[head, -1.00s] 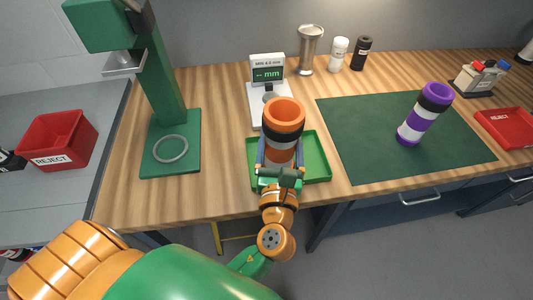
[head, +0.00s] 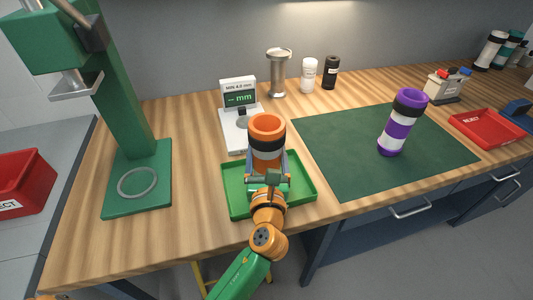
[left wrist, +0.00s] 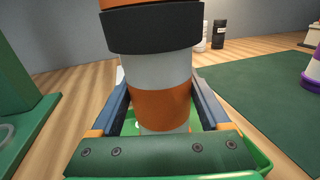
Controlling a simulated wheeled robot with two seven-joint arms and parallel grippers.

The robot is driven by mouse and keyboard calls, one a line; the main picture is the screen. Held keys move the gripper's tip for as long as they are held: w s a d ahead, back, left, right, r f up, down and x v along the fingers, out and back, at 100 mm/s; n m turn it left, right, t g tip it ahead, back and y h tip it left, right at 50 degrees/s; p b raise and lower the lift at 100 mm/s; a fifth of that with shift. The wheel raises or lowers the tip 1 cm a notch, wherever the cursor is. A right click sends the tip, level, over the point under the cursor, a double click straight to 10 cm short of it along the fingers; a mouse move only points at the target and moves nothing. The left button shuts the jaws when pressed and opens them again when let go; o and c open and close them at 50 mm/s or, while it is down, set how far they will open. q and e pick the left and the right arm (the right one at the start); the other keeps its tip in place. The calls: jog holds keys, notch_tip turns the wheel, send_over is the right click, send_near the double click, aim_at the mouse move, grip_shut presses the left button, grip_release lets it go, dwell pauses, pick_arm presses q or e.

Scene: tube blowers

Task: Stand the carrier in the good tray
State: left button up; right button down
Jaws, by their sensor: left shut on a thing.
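The carrier is an upright orange tube (head: 267,151) with black and pale grey bands and an open top. It is over the green tray (head: 303,191) in the head view. My left gripper (head: 267,172) is shut on the carrier's lower part, one finger on each side. In the left wrist view the carrier (left wrist: 160,72) stands between the blue-grey fingers, with the green tray (left wrist: 252,152) around and below it. Its foot is hidden by the gripper, so I cannot tell whether it touches the tray floor.
A gauge with a display (head: 239,98) stands behind the tray. A green press stand (head: 128,150) is at left. A purple and white tube (head: 397,130) stands on the dark green mat (head: 330,150) at right. A red reject tray (head: 486,128) is farther right.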

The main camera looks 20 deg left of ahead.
aim_at(267, 165)
pick_arm(q)
jog(key=shift+r, duration=0.1)
jog(key=o, duration=1.4)
jog(key=shift+s, duration=0.1)
jog(key=b+v, duration=0.1)
jog(key=v, duration=0.6)
jog(key=shift+s, duration=0.15)
